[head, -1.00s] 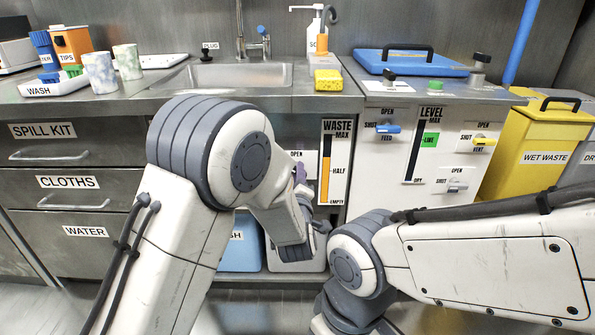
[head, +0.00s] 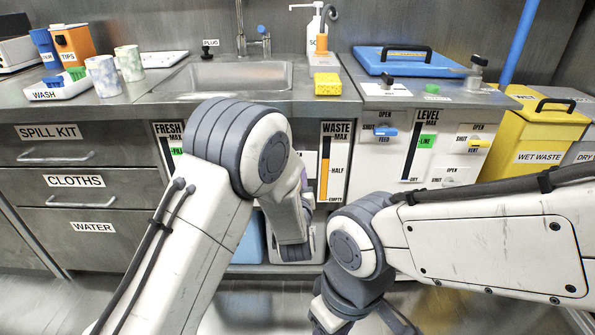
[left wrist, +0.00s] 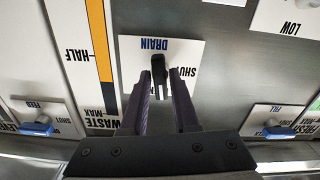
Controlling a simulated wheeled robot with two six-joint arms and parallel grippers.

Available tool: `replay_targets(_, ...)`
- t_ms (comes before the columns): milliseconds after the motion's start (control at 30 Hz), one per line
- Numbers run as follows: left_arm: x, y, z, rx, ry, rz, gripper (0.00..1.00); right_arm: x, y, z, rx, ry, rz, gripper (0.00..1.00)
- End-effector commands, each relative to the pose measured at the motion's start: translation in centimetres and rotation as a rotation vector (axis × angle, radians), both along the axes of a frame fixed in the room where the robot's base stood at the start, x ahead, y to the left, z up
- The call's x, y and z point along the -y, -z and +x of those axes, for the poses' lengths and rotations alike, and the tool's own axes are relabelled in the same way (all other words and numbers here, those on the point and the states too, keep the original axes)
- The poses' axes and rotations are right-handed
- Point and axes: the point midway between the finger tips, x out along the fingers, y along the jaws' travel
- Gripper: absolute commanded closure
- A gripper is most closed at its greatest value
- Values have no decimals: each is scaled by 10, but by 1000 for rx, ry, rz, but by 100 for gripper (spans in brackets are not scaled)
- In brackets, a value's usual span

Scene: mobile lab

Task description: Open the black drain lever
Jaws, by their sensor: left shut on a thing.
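The black drain lever (left wrist: 158,66) stands out from a white plate (left wrist: 135,58) marked DRAIN and SHUT, which appears upside down in the left wrist view. My left gripper (left wrist: 161,92) has its purple fingers on both sides of the lever and is shut on it. Its fingers hide the lower part of the plate, and I cannot tell the lever's exact angle. In the head view my left arm hides the lever and most of the gripper. My right arm reaches in from the right, and its gripper does not show.
The WASTE gauge (head: 334,140) is beside the drain plate. Blue-handled FEED (head: 385,131) and yellow-handled VENT (head: 478,143) valves are on the white panel to the right. The counter with the sink (head: 228,76) overhangs the work area. A yellow waste bin (head: 545,135) stands at the right.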

Motion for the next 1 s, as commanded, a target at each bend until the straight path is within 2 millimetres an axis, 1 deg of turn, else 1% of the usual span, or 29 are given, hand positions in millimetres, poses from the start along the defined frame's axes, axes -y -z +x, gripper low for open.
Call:
replay_targets(233,1,1,0,-3,1,64,100,0,-5,0,0,0,0,50)
replay_targets(700,1,1,0,-3,1,74,100,0,-5,0,0,0,0,50)
replay_targets(733,1,1,0,-3,1,74,64,0,-5,0,0,0,0,50)
replay_targets(767,1,1,0,-3,1,74,52,0,-5,0,0,0,0,50)
replay_targets(800,1,1,0,-2,1,74,50,0,-5,0,0,0,0,50)
replay_targets(1000,0,1,0,-1,0,73,50,0,-5,0,0,0,0,50)
